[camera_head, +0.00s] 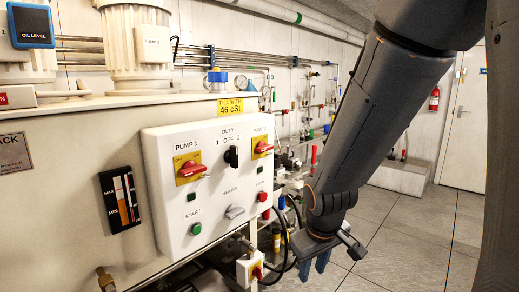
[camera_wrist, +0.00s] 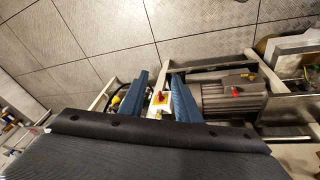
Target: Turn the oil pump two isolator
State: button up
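The white control panel (camera_head: 210,185) has a red rotary switch on a yellow plate under the label PUMP 2 (camera_head: 262,147). A similar switch, PUMP 1 (camera_head: 190,171), is at its left. Lower down, a small white box with a red knob on yellow (camera_head: 255,271) sits below the panel; I see no readable label on it. In the wrist view, a white box with a red knob (camera_wrist: 160,98) shows between my blue fingers. My gripper (camera_wrist: 161,77) is open and empty, pointing down; in the head view my gripper (camera_head: 314,262) is right of the lower box.
A black DUTY selector (camera_head: 231,157) and a green START button (camera_head: 196,229) are on the panel. Black hoses (camera_head: 280,240) hang between the lower box and my gripper. A grey motor (camera_wrist: 232,98) is right of my fingers in the wrist view. Tiled floor (camera_head: 410,235) is open at right.

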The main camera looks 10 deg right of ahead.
jog(key=w+d+r+n+t, duration=0.2)
jog(key=w, duration=0.4)
jog(key=w+d+r+n+t, duration=0.2)
jog(key=w+n+t, duration=0.1)
jog(key=w, duration=0.2)
jog(key=n+t+y+p, duration=0.3)
jog(key=n+t+y, duration=0.3)
jog(key=n+y, duration=0.9)
send_near(269, 149)
jog(key=a+r+n+h, duration=0.2)
jog(key=a+n+h, duration=0.1)
jog(key=shift+m+h, duration=0.3)
jog(key=x, duration=0.3)
jog(key=p+x, duration=0.1)
jog(key=x, duration=0.3)
jog(key=shift+w+d, duration=0.2)
jog(key=shift+d, duration=0.05)
grip_shut()
